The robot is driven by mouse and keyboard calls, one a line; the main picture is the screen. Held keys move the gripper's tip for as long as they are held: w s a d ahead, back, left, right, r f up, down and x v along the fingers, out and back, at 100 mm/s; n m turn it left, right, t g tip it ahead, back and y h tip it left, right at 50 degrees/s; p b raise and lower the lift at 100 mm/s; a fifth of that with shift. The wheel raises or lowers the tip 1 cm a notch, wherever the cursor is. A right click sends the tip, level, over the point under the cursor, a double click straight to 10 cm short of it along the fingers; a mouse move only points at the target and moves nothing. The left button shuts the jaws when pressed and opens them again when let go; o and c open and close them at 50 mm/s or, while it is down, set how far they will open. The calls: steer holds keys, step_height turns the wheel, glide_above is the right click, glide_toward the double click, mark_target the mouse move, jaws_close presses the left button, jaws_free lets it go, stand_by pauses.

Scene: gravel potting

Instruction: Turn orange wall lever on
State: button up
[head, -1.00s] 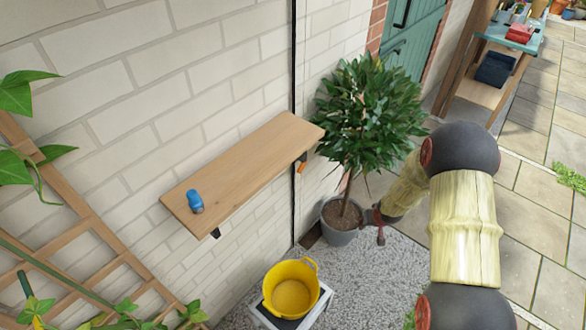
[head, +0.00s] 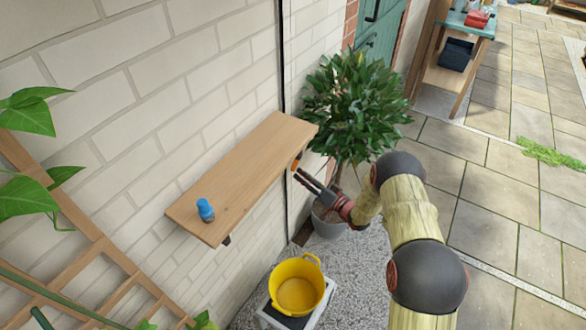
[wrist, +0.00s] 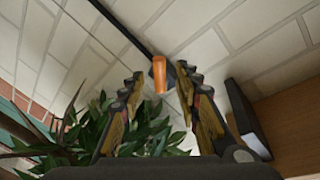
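The orange lever (head: 296,162) is by the wall, just under the far end of the wooden shelf; only a small part shows in the head view. In the wrist view the lever (wrist: 159,74) is seen between and beyond the fingertips, near a dark pipe. My gripper (head: 300,174) reaches in from the right below the shelf end, with its tips close to the lever. In the wrist view my gripper (wrist: 160,84) is open, with one finger on each side of the lever. I cannot tell whether it touches the lever.
The wooden shelf (head: 250,165) with a blue bottle (head: 205,210) is on the brick wall, close beside my gripper. A potted shrub (head: 355,105) stands behind my arm. A yellow bucket (head: 298,292) stands on a low stand below.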

mark_target(294, 167)
steer(key=b+x, duration=0.1)
steer(key=x, duration=0.5)
steer(key=shift+w+a, duration=0.15)
steer(key=shift+w, duration=0.1)
steer(key=shift+c, duration=0.8)
jaws_close()
